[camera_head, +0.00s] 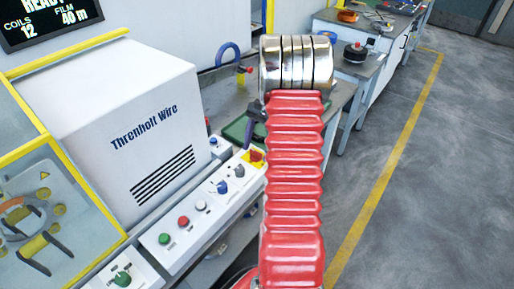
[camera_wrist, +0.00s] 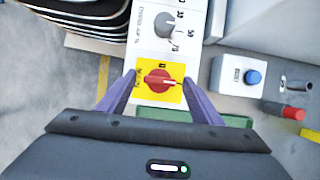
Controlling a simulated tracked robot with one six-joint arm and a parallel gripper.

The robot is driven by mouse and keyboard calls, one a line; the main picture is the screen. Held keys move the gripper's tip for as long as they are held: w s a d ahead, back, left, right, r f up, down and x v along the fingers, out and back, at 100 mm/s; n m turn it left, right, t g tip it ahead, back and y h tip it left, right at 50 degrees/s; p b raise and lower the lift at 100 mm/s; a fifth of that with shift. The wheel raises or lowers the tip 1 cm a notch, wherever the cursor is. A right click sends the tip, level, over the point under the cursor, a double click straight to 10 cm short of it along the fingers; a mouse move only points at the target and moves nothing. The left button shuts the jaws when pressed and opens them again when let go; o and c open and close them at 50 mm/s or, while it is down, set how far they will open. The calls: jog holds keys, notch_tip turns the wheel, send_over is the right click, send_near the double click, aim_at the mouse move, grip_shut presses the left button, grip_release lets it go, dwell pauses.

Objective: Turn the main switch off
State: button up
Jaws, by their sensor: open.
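The main switch (camera_wrist: 159,81) is a red rotary knob on a yellow plate, at the end of a white control panel in the wrist view. Its handle lies roughly crosswise in that picture. Small black marks on the plate are too blurred to read surely. The switch also shows in the head view (camera_head: 257,156), partly hidden by my red arm. My gripper (camera_wrist: 160,79) is open, with one purple finger on each side of the yellow plate. The fingers look apart from the knob; how high they are above it I cannot tell. In the head view my arm hides most of the gripper.
A grey dial (camera_wrist: 166,25) sits beside the switch on the panel. A small box with a blue button (camera_wrist: 253,77) and a red-tipped handle (camera_wrist: 296,112) lie to the right. The white wrapping machine (camera_head: 140,130) stands left of my arm; open floor (camera_head: 430,180) lies right.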

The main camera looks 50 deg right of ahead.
jog(key=shift+f, duration=0.1)
jog(key=shift+c, duration=0.4)
jog(key=c, duration=1)
jog(key=shift+n, duration=0.4)
jog(key=n, duration=0.1)
jog(key=n+g, duration=0.1)
jog(key=n, duration=0.1)
jog(key=shift+w+n+g+h, duration=0.2)
jog(key=shift+n+g+h, duration=0.1)
jog(key=n+g+h, duration=0.1)
jog(key=n, duration=0.3)
jog(key=shift+w+a, duration=0.15)
jog(key=n+h, duration=0.1)
jog(key=n, duration=0.1)
jog(key=n+g, duration=0.1)
jog(key=n, duration=0.2)
jog(key=shift+a+h, duration=0.1)
jog(key=shift+h, duration=0.3)
jog(key=n, duration=0.2)
jog(key=n+h, duration=0.1)
jog(key=n, duration=0.1)
jog(key=shift+a+h, duration=0.15)
jog(key=shift+h, duration=0.15)
jog(key=shift+w+n, duration=0.1)
jog(key=shift+n, duration=0.3)
